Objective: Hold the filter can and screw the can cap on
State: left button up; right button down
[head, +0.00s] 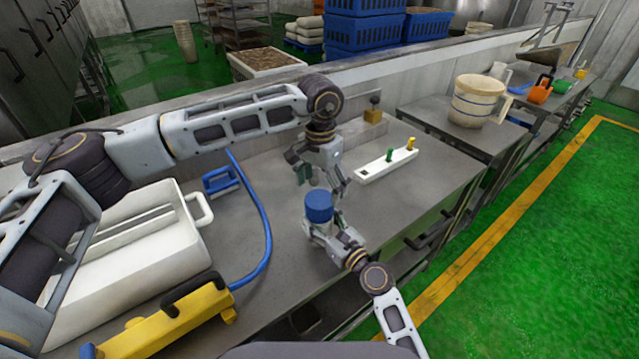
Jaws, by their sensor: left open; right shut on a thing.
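The filter can (319,207) shows as a short blue cylinder, upright, above the steel table. Its lower part is hidden by my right gripper (322,224), which is shut on it from the near side. I cannot tell whether the blue part is the can's own body or the can cap sitting on it. I see no separate cap elsewhere. My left gripper (322,178) is open just above and behind the blue cylinder, fingers pointing down, apart from it as far as I can see.
A white board (386,166) with a green and a yellow peg lies right of the grippers. A blue-handled brush (220,180), a blue hose (265,235), a white tub (125,250) and a yellow tool (165,328) occupy the left. The table (440,180) is clear at right.

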pick_arm(q)
jog(key=n, duration=0.6)
jog(key=shift+r, duration=0.15)
jog(key=n, duration=0.7)
jog(key=shift+n, duration=0.3)
jog(key=n, duration=0.7)
jog(key=shift+r, duration=0.1)
jog(key=n, duration=0.7)
jog(key=shift+a, duration=0.1)
jog(key=n, duration=0.9)
jog(key=shift+n, duration=0.4)
jog(key=n, duration=0.4)
jog(key=shift+n, duration=0.4)
jog(key=n, duration=0.4)
jog(key=shift+a, duration=0.1)
